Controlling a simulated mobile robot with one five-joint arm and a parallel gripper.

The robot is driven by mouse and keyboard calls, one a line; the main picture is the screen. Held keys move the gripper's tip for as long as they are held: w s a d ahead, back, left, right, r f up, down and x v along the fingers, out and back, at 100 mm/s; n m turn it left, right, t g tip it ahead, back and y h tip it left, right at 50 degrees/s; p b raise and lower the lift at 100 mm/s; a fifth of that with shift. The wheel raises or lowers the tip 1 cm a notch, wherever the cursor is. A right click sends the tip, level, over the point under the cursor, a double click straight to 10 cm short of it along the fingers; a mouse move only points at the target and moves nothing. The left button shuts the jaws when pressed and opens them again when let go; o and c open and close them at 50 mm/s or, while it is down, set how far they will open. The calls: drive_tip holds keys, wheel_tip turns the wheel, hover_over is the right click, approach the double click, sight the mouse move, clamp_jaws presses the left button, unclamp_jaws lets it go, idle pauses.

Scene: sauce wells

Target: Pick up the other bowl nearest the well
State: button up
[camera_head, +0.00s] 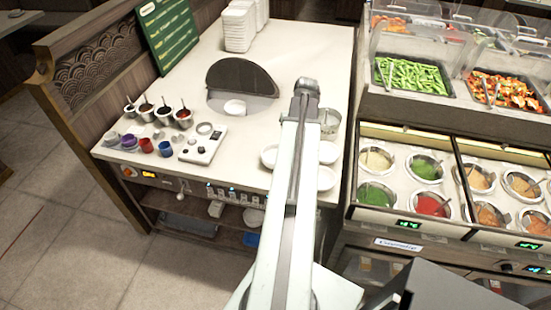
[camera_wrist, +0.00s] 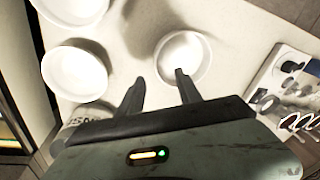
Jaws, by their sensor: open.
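My gripper (camera_wrist: 161,84) is open and empty in the wrist view, its two dark fingers apart. A white round bowl (camera_wrist: 183,50) shows just beyond the fingertips, and the right fingertip overlaps its near rim in the picture; I cannot tell whether they touch. A second white bowl (camera_wrist: 72,72) lies to the left, and a third (camera_wrist: 75,8) is cut off at the top. In the head view, white bowls show beside my arm, one at its left (camera_head: 268,157) and two at its right (camera_head: 329,152) (camera_head: 326,179). Sauce wells (camera_head: 375,194) stand to their right.
A control box (camera_head: 203,144) with knobs and several small coloured cups (camera_head: 146,145) stand at the counter's left. A dark round shield (camera_head: 240,77) stands behind a white dish (camera_head: 235,107). A metal pot (camera_head: 330,121) is near the counter's right edge. Stacked white containers (camera_head: 240,27) stand behind.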

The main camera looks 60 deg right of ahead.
drive_tip(key=f+b, duration=0.5)
drive_tip(key=w+f+b, duration=0.1)
drive_tip(key=f+b, duration=0.2)
drive_tip(key=shift+w, duration=0.1)
drive_tip(key=shift+r, duration=0.1)
clamp_jaws()
